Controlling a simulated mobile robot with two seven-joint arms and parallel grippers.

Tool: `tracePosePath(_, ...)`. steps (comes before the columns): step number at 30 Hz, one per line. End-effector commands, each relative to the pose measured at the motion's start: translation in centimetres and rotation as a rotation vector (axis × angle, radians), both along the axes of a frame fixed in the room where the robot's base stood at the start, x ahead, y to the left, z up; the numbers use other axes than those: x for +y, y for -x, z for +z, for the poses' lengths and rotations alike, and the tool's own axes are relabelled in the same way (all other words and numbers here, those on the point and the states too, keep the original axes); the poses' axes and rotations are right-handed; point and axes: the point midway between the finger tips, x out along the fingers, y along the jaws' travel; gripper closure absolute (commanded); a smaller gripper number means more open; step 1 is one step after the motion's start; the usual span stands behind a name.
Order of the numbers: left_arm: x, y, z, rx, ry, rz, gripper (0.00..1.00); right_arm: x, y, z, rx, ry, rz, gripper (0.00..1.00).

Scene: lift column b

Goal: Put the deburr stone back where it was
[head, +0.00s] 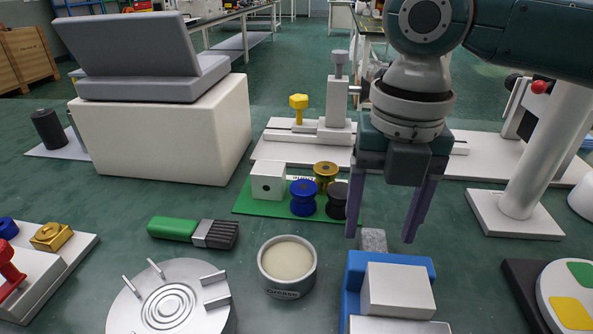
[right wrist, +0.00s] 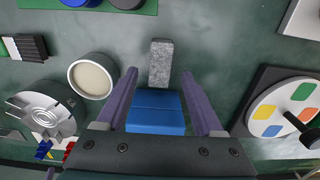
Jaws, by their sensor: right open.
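The deburr stone is a speckled grey block (head: 373,240) just behind a blue stand (head: 356,268). In the right wrist view the stone (right wrist: 160,55) runs lengthwise away from the blue stand (right wrist: 155,110), its near end at or against the blue edge. I cannot tell whether it touches the stand. My right gripper (head: 380,239) points down with its purple fingers wide apart. In the right wrist view its fingers (right wrist: 159,72) lie on either side of the stone's near end and the blue stand, with gaps. My left gripper is not in view.
A round grease tin (head: 287,263) and a green-handled brush (head: 195,231) lie to the left. A green mat (head: 245,208) holds spools behind. A light grey block (head: 398,289) sits on the blue stand. A disc with coloured patches (head: 568,292) stands at right.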

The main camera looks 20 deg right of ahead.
Motion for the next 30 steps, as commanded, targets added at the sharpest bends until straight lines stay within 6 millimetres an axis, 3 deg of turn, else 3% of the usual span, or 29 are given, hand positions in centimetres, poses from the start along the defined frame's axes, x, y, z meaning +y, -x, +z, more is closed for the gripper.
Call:
tracePosePath(1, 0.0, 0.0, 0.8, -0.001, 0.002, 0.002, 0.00, 0.0, -0.1, 1.7, -0.004, 0.001, 0.000, 0.31)
tracePosePath(3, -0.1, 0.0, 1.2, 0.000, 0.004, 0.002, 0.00, 0.0, -0.1, 3.3, -0.004, 0.000, 0.000, 0.31)
tracePosePath(10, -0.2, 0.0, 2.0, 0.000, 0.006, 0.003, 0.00, 0.0, 0.0, 7.0, -0.002, 0.000, -0.001, 0.31)
tracePosePath(30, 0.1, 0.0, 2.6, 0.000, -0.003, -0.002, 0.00, 0.4, 0.2, 7.9, -0.001, -0.006, -0.013, 0.31)
